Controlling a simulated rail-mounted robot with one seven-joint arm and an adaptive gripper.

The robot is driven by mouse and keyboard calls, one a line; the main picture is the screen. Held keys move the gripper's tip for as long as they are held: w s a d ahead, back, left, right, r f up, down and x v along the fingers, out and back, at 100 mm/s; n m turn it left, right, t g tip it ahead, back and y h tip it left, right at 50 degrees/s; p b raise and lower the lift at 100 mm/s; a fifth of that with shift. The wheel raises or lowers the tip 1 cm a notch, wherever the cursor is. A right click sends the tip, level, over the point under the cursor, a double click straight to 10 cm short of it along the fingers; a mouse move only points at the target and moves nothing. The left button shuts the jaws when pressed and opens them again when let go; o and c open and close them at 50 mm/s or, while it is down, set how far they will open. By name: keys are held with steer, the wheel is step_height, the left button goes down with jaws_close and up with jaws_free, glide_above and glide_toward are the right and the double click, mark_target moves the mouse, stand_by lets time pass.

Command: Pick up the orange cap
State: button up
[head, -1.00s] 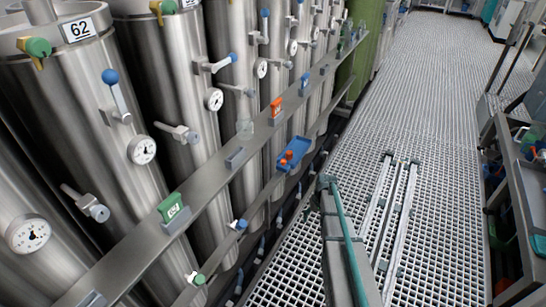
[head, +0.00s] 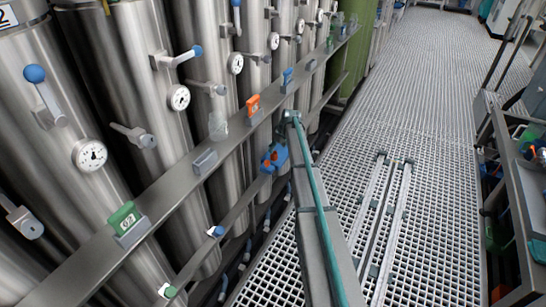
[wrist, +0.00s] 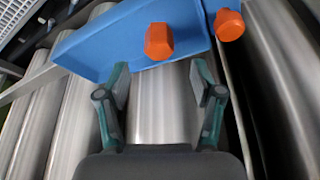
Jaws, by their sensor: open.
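In the wrist view one orange cap (wrist: 158,42) shows against the blue tray (wrist: 100,42), near its edge closest to me. A second orange cap (wrist: 229,24) shows at the tray's right end; I cannot tell what it rests on. My gripper (wrist: 160,80) is open and empty, its two teal-grey fingers apart, with the first cap just beyond the gap between the fingertips. In the head view the blue tray (head: 281,154) with orange on it is small and partly beside my arm, and the gripper cannot be made out there.
Steel vessels (head: 95,120) with gauges and valves stand in a row along the left. The grated floor (head: 420,90) is open to the right.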

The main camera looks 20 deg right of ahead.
mark_target(275, 153)
steer(key=x, duration=0.7)
steer(key=shift+d+f+b, duration=0.1)
steer(key=shift+f+b, duration=0.15)
steer(key=shift+b, duration=0.1)
steer(key=c, duration=1.1)
steer(key=shift+r, duration=0.15)
steer(key=shift+c, duration=0.2)
